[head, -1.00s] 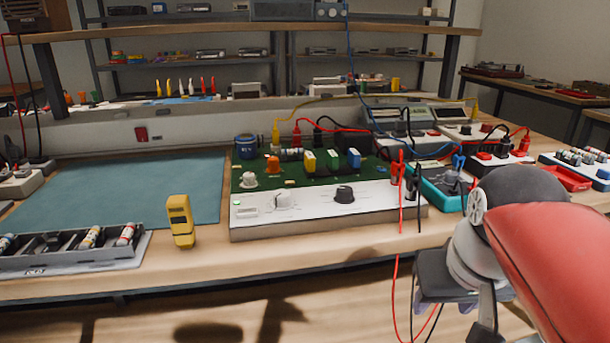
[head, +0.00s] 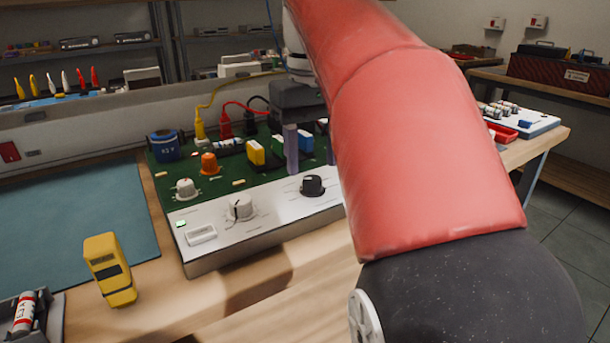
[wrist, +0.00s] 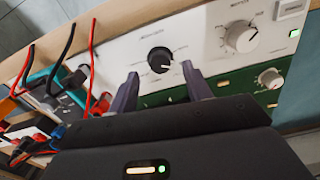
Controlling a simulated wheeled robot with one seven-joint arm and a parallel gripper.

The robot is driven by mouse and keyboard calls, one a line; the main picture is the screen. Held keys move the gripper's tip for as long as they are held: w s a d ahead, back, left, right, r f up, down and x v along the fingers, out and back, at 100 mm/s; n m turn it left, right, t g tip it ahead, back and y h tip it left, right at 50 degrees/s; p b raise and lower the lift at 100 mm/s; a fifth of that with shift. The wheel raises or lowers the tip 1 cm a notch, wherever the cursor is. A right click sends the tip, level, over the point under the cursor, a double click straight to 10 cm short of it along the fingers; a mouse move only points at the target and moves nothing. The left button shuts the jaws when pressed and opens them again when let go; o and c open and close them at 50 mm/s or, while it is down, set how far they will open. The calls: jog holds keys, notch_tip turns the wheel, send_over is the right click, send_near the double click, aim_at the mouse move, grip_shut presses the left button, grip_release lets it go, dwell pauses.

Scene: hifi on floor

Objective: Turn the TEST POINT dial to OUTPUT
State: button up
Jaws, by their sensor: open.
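A black dial (head: 313,186) sits on the white front panel (head: 225,221) of the green circuit board unit. It also shows in the wrist view (wrist: 159,59), with a small pale pointer mark. A white dial (head: 241,208) is left of it on the same panel, and right of it in the wrist view (wrist: 240,37). The panel lettering is too small to read, so I cannot tell which dial is TEST POINT. My gripper (head: 309,163) is open and empty, pointing down at the unit. In the wrist view its fingertips (wrist: 160,73) lie on either side of the black dial's lower edge, apart from it.
A yellow meter (head: 109,270) is on the bench at left. A blue-green mat (head: 70,225) beside the unit is clear.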

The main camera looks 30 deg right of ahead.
aim_at(312, 179)
jog(key=shift+f+b, duration=0.3)
jog(key=shift+f, duration=1.3)
jog(key=shift+c, duration=0.3)
jog(key=c, duration=0.9)
jog(key=m+p, duration=0.2)
jog(key=m, duration=0.2)
jog(key=shift+r+p, duration=0.15)
jog(key=shift+p, duration=0.15)
jog(key=shift+m+p, duration=0.7)
jog(key=shift+m, duration=1.1)
